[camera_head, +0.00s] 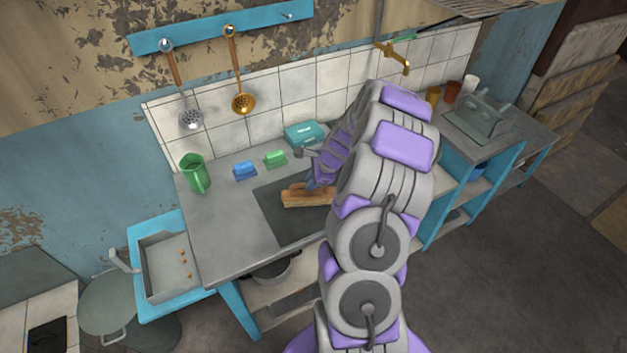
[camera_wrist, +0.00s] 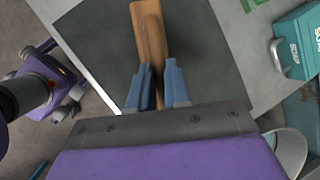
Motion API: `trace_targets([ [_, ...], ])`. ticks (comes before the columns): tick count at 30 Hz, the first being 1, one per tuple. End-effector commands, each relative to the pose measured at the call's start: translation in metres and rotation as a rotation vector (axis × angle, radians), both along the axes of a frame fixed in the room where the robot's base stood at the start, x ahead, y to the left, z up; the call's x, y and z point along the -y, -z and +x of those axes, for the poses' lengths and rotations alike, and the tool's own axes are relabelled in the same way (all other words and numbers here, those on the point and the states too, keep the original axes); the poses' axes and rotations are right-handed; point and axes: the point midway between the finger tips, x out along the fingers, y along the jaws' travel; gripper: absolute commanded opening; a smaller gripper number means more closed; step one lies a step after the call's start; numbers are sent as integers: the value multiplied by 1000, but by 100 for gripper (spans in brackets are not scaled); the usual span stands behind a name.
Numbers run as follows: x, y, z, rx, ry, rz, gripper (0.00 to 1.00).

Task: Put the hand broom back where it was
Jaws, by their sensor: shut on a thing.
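The hand broom shows as a wooden piece (camera_head: 303,198) over the dark square on the counter. In the wrist view its brown wooden body (camera_wrist: 150,35) runs from between my fingers to the top edge. My gripper (camera_wrist: 159,85) is shut on it, with one blue finger on each side. In the head view my gripper (camera_head: 316,180) is partly hidden behind my arm. I cannot tell whether the broom touches the surface, and its bristles do not show clearly.
A tray (camera_head: 160,250) with small orange bits stands lower left. A skimmer (camera_head: 190,118) and a golden ladle (camera_head: 242,102) hang behind.

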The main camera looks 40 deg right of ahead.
Motion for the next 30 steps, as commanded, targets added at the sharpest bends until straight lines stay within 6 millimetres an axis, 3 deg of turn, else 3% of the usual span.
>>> trace_targets([
  [20, 3, 10, 1, 1, 0, 2, 0],
  [21, 2, 10, 1, 1, 0, 2, 20],
  [30, 3, 10, 1, 1, 0, 3, 47],
])
